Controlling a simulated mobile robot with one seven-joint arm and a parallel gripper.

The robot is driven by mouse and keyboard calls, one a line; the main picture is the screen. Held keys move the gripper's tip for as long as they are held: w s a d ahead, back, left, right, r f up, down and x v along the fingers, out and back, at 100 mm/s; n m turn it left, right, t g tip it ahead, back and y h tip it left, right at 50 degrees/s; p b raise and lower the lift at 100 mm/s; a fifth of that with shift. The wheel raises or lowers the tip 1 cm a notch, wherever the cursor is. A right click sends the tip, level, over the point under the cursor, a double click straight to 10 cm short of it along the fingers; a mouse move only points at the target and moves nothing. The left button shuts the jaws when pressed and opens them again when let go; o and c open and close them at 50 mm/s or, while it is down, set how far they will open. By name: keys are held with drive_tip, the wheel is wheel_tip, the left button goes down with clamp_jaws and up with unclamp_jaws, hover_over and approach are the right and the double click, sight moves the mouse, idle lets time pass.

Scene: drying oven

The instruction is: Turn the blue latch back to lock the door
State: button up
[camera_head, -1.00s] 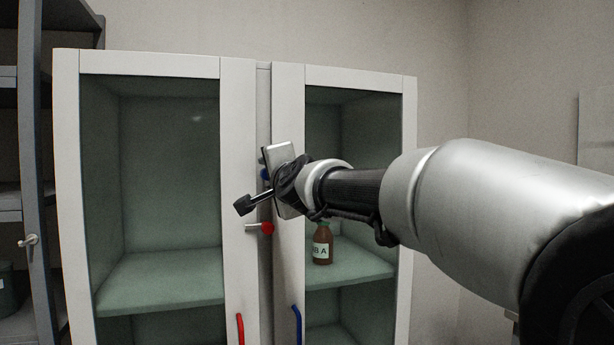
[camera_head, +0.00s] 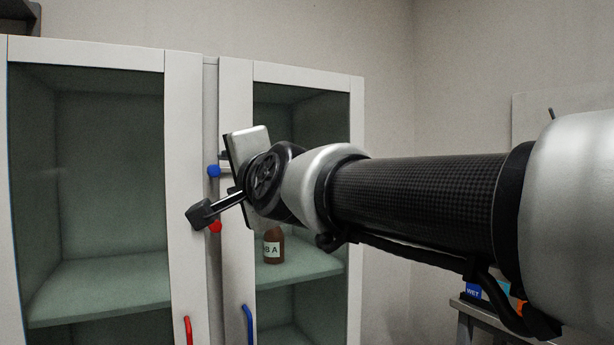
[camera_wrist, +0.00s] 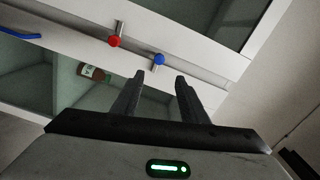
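The blue latch (camera_head: 213,171) is a round blue knob with a short silver bar, at the seam between the two cabinet doors. Its bar points toward the right door. In the wrist view the blue knob (camera_wrist: 159,59) sits just beyond and between the fingertips of my gripper (camera_wrist: 160,77). The fingers are apart with nothing between them, and I cannot tell whether they touch the latch bar. The right door (camera_head: 237,90) and left door (camera_head: 182,120) look shut.
A red latch knob (camera_head: 215,227) sits below the blue one, partly behind my wrist; its bar lies toward the left door in the wrist view. A red handle (camera_head: 188,330) and a blue handle (camera_head: 248,325) are lower. A brown bottle (camera_head: 273,246) stands inside behind glass.

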drive_tip(key=v, duration=0.3)
drive_tip(key=shift+s+d+f, duration=0.1)
drive_tip(key=shift+s+d, duration=0.05)
drive_tip(key=shift+s, duration=0.15)
drive_tip(key=s+d+f+n+g+h, duration=0.2)
drive_tip(key=d+f+h, duration=0.1)
drive_tip(key=d+f, duration=0.5)
drive_tip(key=s+d+f+n+g+h, duration=0.25)
drive_tip(key=d+f, duration=0.35)
drive_tip(key=f, duration=0.4)
drive_tip(key=s+d+f+n+g+h, duration=0.4)
drive_tip(key=s+d+f+g, duration=0.1)
drive_tip(key=s+d+f, duration=1)
wheel_tip(320, 180, up, 27)
drive_tip(key=a+p, duration=0.1)
drive_tip(key=p, duration=2.6)
drive_tip(key=shift+w+f+p, duration=0.15)
drive_tip(key=shift+w+p, duration=0.25)
